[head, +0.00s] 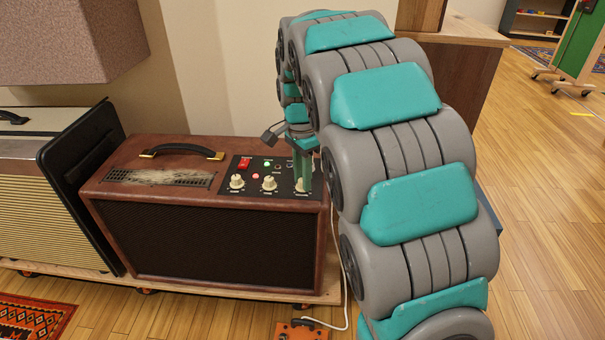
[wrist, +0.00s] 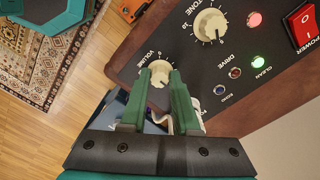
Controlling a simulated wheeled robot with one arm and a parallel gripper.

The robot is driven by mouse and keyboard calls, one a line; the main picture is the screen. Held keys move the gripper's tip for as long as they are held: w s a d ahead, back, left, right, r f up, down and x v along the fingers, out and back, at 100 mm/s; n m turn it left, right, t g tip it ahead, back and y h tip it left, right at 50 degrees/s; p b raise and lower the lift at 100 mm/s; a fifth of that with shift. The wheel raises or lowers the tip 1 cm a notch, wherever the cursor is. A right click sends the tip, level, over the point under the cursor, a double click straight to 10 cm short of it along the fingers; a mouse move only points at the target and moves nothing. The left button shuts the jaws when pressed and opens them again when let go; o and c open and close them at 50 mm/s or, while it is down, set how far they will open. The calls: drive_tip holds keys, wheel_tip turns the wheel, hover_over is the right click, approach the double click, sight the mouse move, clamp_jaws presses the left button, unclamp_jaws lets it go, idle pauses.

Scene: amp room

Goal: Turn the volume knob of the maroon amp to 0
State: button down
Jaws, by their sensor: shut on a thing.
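The maroon amp (head: 108,180) stands upright with its control panel at the right end of its top. The cream volume knob (wrist: 159,72), beside the VOLUME lettering, lies between the green fingertips of my gripper (wrist: 160,80). It is also visible in the head view (head: 302,186), under my gripper (head: 303,178) at the panel's right end. My gripper is shut on the knob from above. The fingers hide parts of the knob's sides and scale, and I cannot read its setting surely.
The tone knob (wrist: 209,25) is close to the volume knob. A red power switch (wrist: 304,22) and small lights share the panel. A black flat panel (head: 85,165) leans between the maroon amp and a cream amp (head: 40,205). A pale cable (head: 346,275) hangs at the amp's right.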

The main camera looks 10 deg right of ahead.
drive_tip(key=n, duration=0.3)
drive_tip(key=shift+r+n, duration=0.1)
drive_tip(key=shift+n, duration=0.3)
drive_tip(key=n+p, duration=0.1)
drive_tip(key=n, duration=0.2)
drive_tip(key=shift+n, duration=0.3)
drive_tip(key=n, duration=0.6)
drive_tip(key=shift+p, duration=0.35)
drive_tip(key=n+p, duration=0.1)
drive_tip(key=n, duration=0.5)
drive_tip(key=shift+n+t, duration=0.3)
drive_tip(key=n+p, duration=0.1)
drive_tip(key=n, duration=0.2)
drive_tip(key=shift+p, duration=0.35)
drive_tip(key=shift+n+p, duration=0.5)
drive_tip(key=shift+n, duration=1.2)
drive_tip(key=c, duration=0.7)
unclamp_jaws()
